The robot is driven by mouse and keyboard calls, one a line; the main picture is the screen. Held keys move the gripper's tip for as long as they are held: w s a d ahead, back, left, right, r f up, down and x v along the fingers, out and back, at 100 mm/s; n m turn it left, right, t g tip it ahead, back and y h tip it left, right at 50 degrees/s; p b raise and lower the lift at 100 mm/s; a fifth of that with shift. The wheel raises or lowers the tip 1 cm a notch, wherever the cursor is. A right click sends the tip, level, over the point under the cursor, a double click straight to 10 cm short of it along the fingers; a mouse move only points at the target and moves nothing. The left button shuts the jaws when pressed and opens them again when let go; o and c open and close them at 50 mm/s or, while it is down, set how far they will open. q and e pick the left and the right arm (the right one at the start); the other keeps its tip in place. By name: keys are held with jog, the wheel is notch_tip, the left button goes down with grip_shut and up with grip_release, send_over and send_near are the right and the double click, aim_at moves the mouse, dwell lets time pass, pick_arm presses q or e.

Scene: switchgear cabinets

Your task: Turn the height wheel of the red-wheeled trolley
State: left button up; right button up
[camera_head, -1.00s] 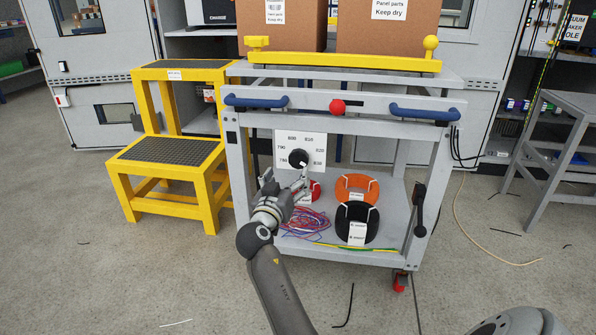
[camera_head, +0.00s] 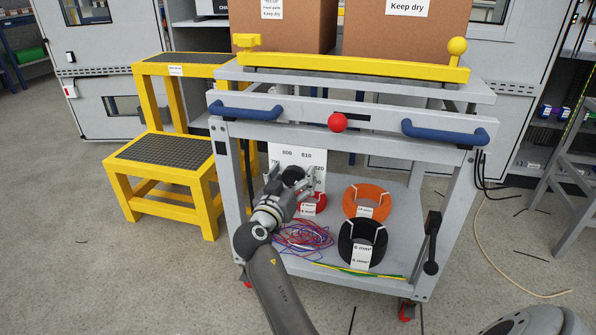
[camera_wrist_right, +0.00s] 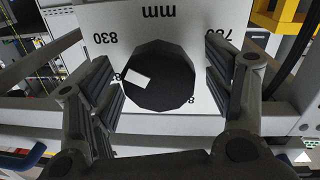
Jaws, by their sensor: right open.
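The trolley (camera_head: 453,200) is a grey frame with red castors (camera_head: 407,312), blue handles and a red ball knob on its front rail. Its height wheel is a dark round knob (camera_head: 293,175) on a white scale plate (camera_head: 290,156) marked in mm. In the right wrist view the black wheel (camera_wrist_right: 160,82) has a small white mark on it. My right gripper (camera_head: 291,182) is open, with one finger on each side of the wheel (camera_wrist_right: 165,95). A gap shows between each finger and the wheel. My left gripper is not in view.
The lower shelf holds an orange coil (camera_head: 366,200), a black coil (camera_head: 362,243) and loose red and blue wires (camera_head: 303,238). A black crank handle (camera_head: 432,240) hangs on the right leg. A yellow step (camera_head: 165,160) stands left. Cardboard boxes (camera_head: 405,35) stand on top.

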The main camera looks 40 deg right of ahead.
jog(key=c, duration=1)
jog(key=shift+r, duration=0.1)
jog(key=shift+c, duration=0.2)
